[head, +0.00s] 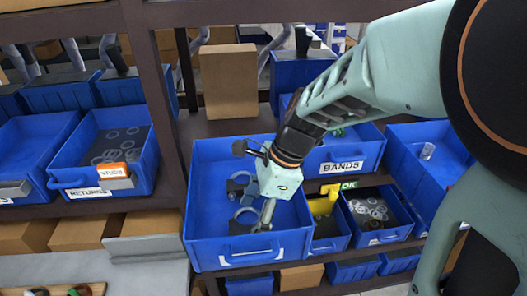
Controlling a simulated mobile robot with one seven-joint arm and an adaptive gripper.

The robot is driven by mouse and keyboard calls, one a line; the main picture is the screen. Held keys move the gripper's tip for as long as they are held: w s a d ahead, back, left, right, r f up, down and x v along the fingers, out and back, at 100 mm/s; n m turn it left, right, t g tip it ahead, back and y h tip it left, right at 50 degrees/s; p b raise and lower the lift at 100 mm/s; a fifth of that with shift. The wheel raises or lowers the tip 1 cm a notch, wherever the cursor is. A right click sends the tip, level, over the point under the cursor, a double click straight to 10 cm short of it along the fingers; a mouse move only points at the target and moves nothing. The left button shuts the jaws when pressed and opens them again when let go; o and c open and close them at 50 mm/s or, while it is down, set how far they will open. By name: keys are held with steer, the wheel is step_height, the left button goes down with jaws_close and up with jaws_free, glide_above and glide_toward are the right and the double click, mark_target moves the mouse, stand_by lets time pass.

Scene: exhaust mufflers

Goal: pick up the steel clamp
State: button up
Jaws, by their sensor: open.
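A large blue bin (202,225) stands in the middle of the shelf. Inside it, a round grey metal band, which looks like the steel clamp (244,213), lies on the bin floor. Other bluish-grey ring-like pieces (240,183) lie behind it, but I cannot tell whether they are separate clamps. My gripper (262,222) points down into this bin, just right of the round clamp. Its jaws are open, and I see nothing held between them. My gripper's body hides the right part of the bin, and I cannot tell whether the fingers touch anything.
A blue bin labelled BANDS (342,167) stands behind to the right, partly behind my arm. A small bin of rings (370,210) and a yellow item (323,205) are to the right. A bin labelled RETURNS (90,192) is left. A cardboard box (229,82) stands behind.

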steer(key=shift+c, duration=0.6)
steer(key=c, duration=0.8)
